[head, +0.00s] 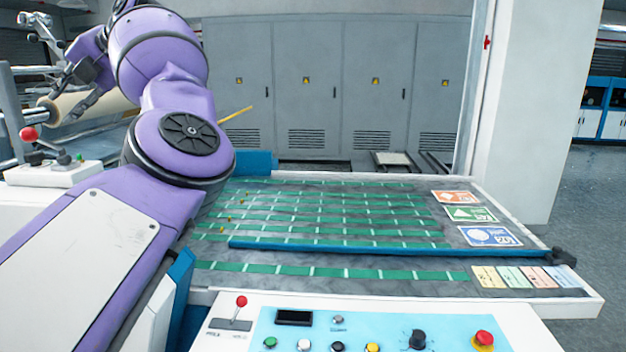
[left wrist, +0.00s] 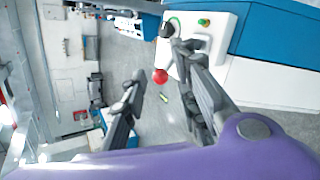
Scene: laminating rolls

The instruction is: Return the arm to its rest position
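My left arm (head: 165,130) is purple and comes in from the left, bent upward over the white machine. My left gripper (head: 62,98) is at the upper left of the head view, in front of a pale roll (head: 92,107). In the left wrist view the two dark fingers of this gripper (left wrist: 158,62) stand well apart, with nothing held between them. I cannot tell how far the gripper is from the roll. My right arm and gripper do not show.
A lever with a red knob (head: 28,133) stands near the left arm. A table with green strips (head: 330,272) and a blue bar (head: 380,248) lies to the right. A control panel (head: 375,325) is in front. Grey cabinets (head: 310,80) stand behind.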

